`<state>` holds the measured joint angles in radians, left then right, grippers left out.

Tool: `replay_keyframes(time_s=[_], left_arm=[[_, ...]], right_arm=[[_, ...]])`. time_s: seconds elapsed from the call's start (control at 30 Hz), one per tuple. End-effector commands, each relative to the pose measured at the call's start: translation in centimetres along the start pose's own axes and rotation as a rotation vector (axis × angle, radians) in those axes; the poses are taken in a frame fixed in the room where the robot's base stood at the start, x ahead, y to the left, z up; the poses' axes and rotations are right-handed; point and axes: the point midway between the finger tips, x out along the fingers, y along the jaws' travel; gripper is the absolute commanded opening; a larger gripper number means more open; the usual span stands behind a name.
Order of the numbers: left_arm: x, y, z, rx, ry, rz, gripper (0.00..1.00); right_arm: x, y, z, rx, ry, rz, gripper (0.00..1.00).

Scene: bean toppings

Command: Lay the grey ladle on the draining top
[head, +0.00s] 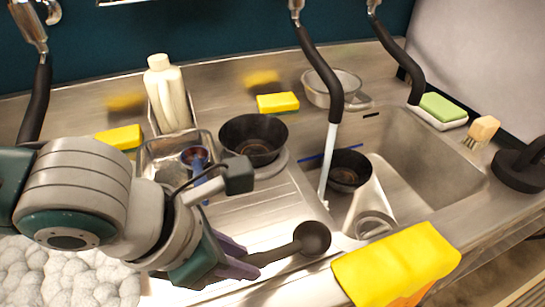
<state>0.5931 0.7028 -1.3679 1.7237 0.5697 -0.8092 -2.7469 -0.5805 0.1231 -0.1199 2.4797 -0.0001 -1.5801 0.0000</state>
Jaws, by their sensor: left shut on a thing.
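The grey ladle (313,239) is low in the head view, its round bowl pointing right and its handle running left to my left gripper (238,258). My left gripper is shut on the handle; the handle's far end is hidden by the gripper. The ladle shows over the front part of the ridged steel draining top (262,205), left of the sink basin. I cannot tell whether the bowl touches the surface. My right gripper is not in view.
A black bowl (254,139) stands at the back of the draining top. Another dark bowl (348,171) is in the sink (437,165), under running water. A yellow cloth (397,265) hangs over the front edge. A steel container (178,148) and white bottle (170,95) stand at left.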

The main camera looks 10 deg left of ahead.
Motion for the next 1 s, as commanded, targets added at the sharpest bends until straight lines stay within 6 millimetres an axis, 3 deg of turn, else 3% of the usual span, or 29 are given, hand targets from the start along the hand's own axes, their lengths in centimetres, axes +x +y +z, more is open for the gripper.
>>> replay_keyframes(time_s=[0.17,0.2,0.5,0.8,1.0], left_arm=[[0.0,0.0,0.1,0.0,-0.001,0.0,0.0],[0.0,0.0,0.1,0.0,-0.001,0.0,0.3],[0.0,0.0,0.0,-0.001,0.0,0.0,0.64],[-0.3,0.0,0.0,0.0,0.0,0.001,0.64],[-3.0,0.1,0.1,0.002,-0.001,0.002,0.64]], right_arm=[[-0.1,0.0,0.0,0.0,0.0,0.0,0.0],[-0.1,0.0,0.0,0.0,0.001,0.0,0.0],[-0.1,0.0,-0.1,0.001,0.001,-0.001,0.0],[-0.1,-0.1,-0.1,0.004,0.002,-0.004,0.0],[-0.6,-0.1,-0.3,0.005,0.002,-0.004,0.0]])
